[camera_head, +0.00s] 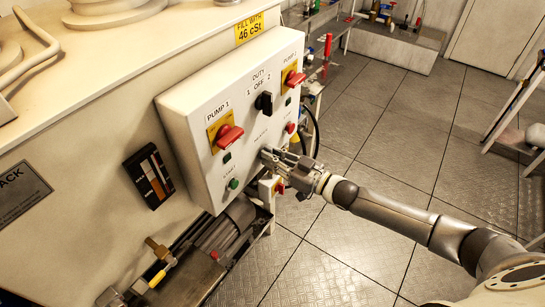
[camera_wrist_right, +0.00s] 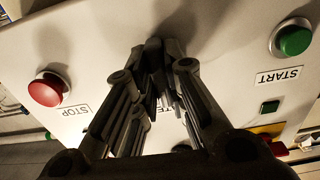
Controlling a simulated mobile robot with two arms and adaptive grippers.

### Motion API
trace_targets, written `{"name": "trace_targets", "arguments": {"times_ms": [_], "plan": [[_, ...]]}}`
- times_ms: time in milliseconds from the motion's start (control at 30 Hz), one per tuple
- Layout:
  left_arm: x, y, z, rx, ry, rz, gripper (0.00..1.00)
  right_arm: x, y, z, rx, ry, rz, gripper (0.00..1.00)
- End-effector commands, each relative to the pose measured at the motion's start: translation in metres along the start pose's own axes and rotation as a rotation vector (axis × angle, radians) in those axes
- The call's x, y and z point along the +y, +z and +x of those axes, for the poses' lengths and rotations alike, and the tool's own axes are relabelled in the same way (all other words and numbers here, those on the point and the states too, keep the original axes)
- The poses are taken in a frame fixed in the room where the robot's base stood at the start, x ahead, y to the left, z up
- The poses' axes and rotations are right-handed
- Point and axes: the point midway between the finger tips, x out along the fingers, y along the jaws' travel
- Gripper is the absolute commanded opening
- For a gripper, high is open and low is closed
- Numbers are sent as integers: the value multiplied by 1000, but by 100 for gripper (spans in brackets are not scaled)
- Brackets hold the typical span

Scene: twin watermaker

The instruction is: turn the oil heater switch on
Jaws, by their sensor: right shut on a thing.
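The white control panel (camera_head: 200,130) stands on the front of the machine. The HEATER label (camera_head: 263,136) shows just above my right gripper (camera_head: 268,154). The oil heater switch itself is hidden behind the fingers. My right gripper is at the panel face, shut on the switch under that label. In the right wrist view, the gripper (camera_wrist_right: 158,52) points at the panel face, its fingertips close together and dark; part of the heater label (camera_wrist_right: 165,103) shows between the fingers. My left gripper is in neither view.
Red pump handles (camera_head: 229,137) and (camera_head: 295,79), a black duty knob (camera_head: 264,102), a green START button (camera_head: 234,184) and a red STOP button (camera_wrist_right: 46,88) surround the gripper. Pipework (camera_head: 195,262) lies below the panel.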

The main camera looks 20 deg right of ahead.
Motion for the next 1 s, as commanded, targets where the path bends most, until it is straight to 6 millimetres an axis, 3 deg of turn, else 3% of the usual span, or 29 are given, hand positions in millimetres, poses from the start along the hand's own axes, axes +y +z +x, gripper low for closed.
{"name": "trace_targets", "arguments": {"times_ms": [167,200,367,767,1000], "plan": [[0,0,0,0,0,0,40,0,2,0,-3,1,8,0],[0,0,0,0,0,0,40,0,2,0,-3,1,9,14],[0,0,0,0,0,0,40,0,1,0,-2,1,6,34],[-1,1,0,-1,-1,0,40,0,1,-4,-1,0,4,34],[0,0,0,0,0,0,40,0,2,-39,-5,1,5,34]]}}
